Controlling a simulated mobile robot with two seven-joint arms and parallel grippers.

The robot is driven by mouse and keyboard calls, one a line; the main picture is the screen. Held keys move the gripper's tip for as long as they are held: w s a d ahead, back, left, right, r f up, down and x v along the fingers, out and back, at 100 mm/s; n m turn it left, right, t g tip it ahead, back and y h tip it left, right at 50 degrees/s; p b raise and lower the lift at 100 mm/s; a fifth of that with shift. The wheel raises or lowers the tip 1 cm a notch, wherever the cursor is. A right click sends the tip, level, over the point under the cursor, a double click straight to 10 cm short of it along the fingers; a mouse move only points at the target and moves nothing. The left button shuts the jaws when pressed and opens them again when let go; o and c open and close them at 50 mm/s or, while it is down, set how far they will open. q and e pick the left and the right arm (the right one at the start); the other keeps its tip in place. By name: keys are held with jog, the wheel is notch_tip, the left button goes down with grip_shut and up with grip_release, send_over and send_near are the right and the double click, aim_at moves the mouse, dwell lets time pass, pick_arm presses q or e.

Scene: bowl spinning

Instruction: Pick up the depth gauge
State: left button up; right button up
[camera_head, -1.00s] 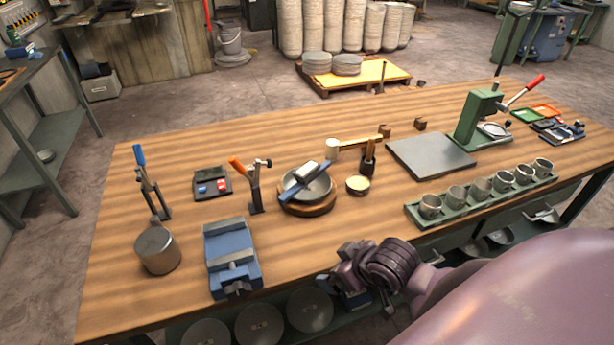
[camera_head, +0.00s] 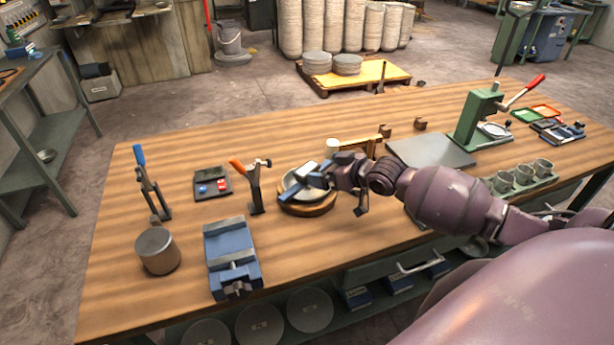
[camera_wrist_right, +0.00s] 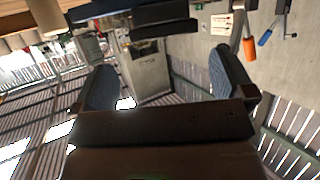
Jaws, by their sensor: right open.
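The depth gauge (camera_head: 292,186), a blue bar with a pale block, lies across the metal bowl (camera_head: 296,195) on a round wooden base (camera_head: 307,210) mid-table. My right gripper (camera_head: 338,180) is at its right side and covers its right end. In the right wrist view the gripper (camera_wrist_right: 165,80) has its two blue-grey padded fingers wide apart with nothing between them. A dark bar (camera_wrist_right: 160,30), which looks like part of the gauge, is just beyond the fingers. I cannot tell whether they touch it. My left gripper is out of view.
An orange-handled clamp (camera_head: 254,190) stands close left of the bowl. A blue vise (camera_head: 230,262) and a metal cylinder (camera_head: 158,250) are at front left. A grey plate (camera_head: 435,152) and a green press (camera_head: 477,118) are at right.

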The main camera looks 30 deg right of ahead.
aim_at(309, 169)
jog(key=shift+a+f+x, duration=0.15)
jog(key=shift+x, duration=1.65)
jog(key=shift+a+f+x, duration=0.1)
jog(key=shift+x, duration=1.75)
jog(key=shift+s, duration=0.2)
jog(key=c, duration=1)
jog(key=shift+r, duration=0.1)
jog(key=shift+c, duration=0.2)
